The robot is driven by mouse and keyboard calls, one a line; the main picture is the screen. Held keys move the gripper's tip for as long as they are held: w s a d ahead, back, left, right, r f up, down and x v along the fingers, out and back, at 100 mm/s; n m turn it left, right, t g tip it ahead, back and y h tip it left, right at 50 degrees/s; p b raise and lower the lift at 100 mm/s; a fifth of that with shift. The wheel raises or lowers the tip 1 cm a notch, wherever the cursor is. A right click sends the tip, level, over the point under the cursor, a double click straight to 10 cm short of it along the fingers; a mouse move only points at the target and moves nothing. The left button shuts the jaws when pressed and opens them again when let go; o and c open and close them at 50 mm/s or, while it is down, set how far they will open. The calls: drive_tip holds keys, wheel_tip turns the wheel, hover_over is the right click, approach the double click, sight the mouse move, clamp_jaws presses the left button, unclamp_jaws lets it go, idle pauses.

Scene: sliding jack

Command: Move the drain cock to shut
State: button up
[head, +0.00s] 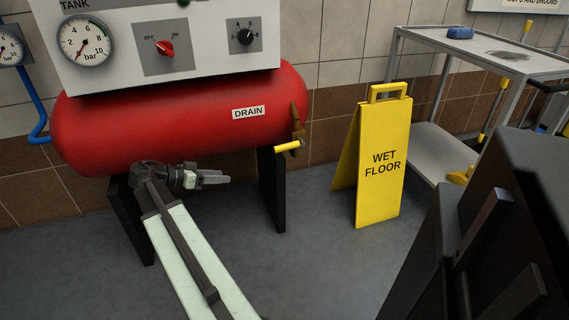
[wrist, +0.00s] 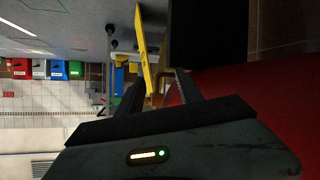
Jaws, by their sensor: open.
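The drain cock (head: 297,122) is a brass fitting at the right end of the red tank (head: 150,125), beside the DRAIN label. Its yellow lever (head: 288,146) sticks out roughly sideways, tilted slightly, below the fitting. My gripper (head: 226,179) is below the tank, left of and lower than the lever, and apart from it. In the wrist view my gripper (wrist: 159,78) has its two dark fingers spread with nothing held. A small yellow patch shows between them there, but I cannot tell whether it is the lever. The tank's red side fills the right of that view.
A yellow wet floor sign (head: 383,160) stands on the floor to the right of the tank. A black tank leg (head: 272,190) stands just right of my gripper. A grey metal trolley (head: 480,55) stands farther right. Grey floor between leg and sign is clear.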

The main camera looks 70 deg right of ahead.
sight(284, 147)
drive_tip(key=s+d+r+m+g, duration=0.2)
drive_tip(key=s+d+m, duration=0.1)
drive_tip(key=s+d, duration=0.2)
drive_tip(key=s+d+r+m+g+b, duration=0.1)
drive_tip(key=s+d+m+g, duration=0.1)
drive_tip(key=s+d, duration=0.3)
drive_tip(key=s+d+r+m+g+h+b, duration=0.1)
drive_tip(key=s+d+r+m+g, duration=0.1)
drive_tip(key=s+d, duration=0.3)
drive_tip(key=shift+s+d+r+m, duration=0.2)
drive_tip(key=shift+s+m, duration=0.25)
drive_tip(key=shift+s, duration=0.15)
drive_tip(key=shift+s+d+r+m, duration=0.15)
drive_tip(key=shift+s+m, duration=0.3)
drive_tip(key=shift+s, duration=0.15)
clamp_jaws()
